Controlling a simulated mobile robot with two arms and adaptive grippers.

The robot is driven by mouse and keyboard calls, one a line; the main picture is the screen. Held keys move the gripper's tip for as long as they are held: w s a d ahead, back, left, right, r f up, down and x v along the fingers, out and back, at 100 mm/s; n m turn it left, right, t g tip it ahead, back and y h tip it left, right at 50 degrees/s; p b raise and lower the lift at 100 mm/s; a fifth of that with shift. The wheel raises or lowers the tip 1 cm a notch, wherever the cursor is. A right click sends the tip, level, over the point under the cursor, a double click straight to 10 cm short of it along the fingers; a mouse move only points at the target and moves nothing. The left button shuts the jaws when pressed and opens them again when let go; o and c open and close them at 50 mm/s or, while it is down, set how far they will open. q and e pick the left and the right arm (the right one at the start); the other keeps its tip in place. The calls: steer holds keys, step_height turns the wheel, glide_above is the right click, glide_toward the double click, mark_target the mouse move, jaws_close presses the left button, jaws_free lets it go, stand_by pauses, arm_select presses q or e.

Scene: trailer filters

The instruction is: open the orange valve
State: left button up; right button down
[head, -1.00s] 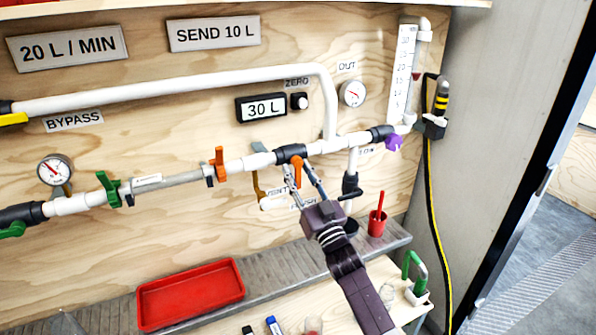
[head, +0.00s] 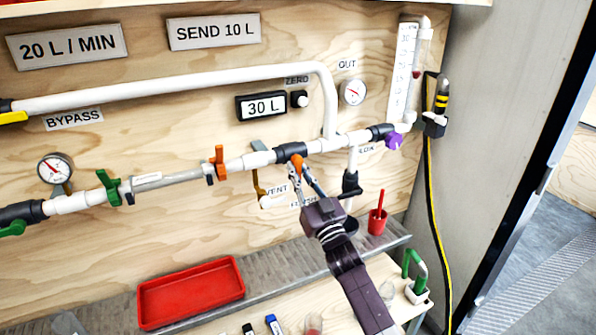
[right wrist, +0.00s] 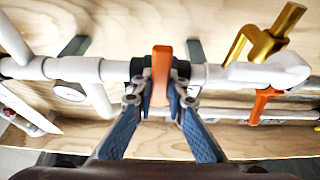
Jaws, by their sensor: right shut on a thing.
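The orange valve handle (head: 297,162) sits on a black valve body in the white pipe run, below the 30 L display. My right gripper (head: 302,178) reaches up to it from below and is shut on this handle. In the right wrist view, the orange handle (right wrist: 161,72) stands between the two blue-padded fingers (right wrist: 160,105), in front of the black valve body. A second orange handle (head: 219,163) is further left on the pipe, upright and apart from the gripper. My left gripper is not in view.
A brass-coloured valve (right wrist: 265,42) is close beside the gripper. A purple knob (head: 393,141) and a clear flow tube (head: 404,75) are to the right. Green handles (head: 110,188) are to the left. A red tray (head: 190,292) and red cup (head: 377,220) stand below.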

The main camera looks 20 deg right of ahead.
mark_target(297, 155)
steer(key=shift+d+n, duration=0.1)
steer(key=shift+n, duration=0.3)
steer(key=n+y, duration=0.2)
steer(key=shift+d+n, duration=0.25)
steer(key=shift+n, duration=0.05)
steer(key=n+g+y+p, duration=0.1)
steer(key=n, duration=0.4)
steer(key=d+r+n+g+y+p, duration=0.1)
steer(key=n+g+y+p, duration=0.1)
steer(key=n, duration=0.3)
steer(key=d+r+n+g+y+p, duration=0.1)
steer(key=n, duration=0.4)
steer(key=shift+g+y+p, duration=0.3)
steer(key=shift+y+p, duration=0.05)
steer(key=shift+y, duration=0.05)
steer(key=n+p, duration=0.1)
steer(key=n+g+p, duration=0.1)
steer(key=shift+r+n, duration=0.3)
steer(key=shift+n, duration=0.1)
steer(key=shift+n+p, duration=0.6)
steer(key=shift+p, duration=0.1)
